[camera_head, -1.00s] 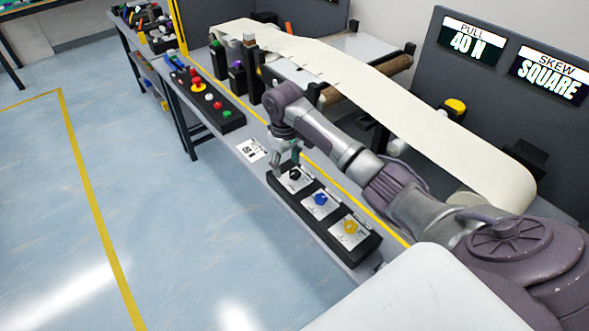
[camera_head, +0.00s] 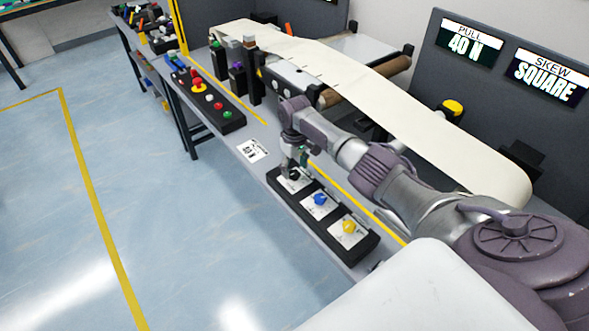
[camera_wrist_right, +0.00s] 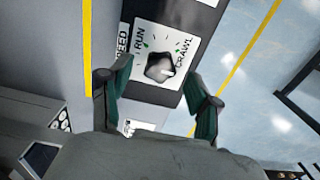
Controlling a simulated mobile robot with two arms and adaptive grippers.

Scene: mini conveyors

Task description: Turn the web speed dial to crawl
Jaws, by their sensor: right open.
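The web speed dial (camera_wrist_right: 160,67) is a dark knob on a white plate marked RUN and CRAWL in the right wrist view. In the head view the dial (camera_head: 294,174) is the farthest of three knobs on a black panel, partly hidden by my gripper. My right gripper (camera_head: 293,163) is over this dial. In the right wrist view my right gripper (camera_wrist_right: 157,95) is open, one finger on each side of the dial. I cannot tell whether the fingers touch it. My left gripper is not in view.
A blue knob (camera_head: 320,199) and a yellow knob (camera_head: 349,227) sit on the same panel (camera_head: 365,246), close to the dial. A button box (camera_head: 232,122) stands farther along the bench. The pale web (camera_head: 400,98) runs behind my arm. The floor at left is clear.

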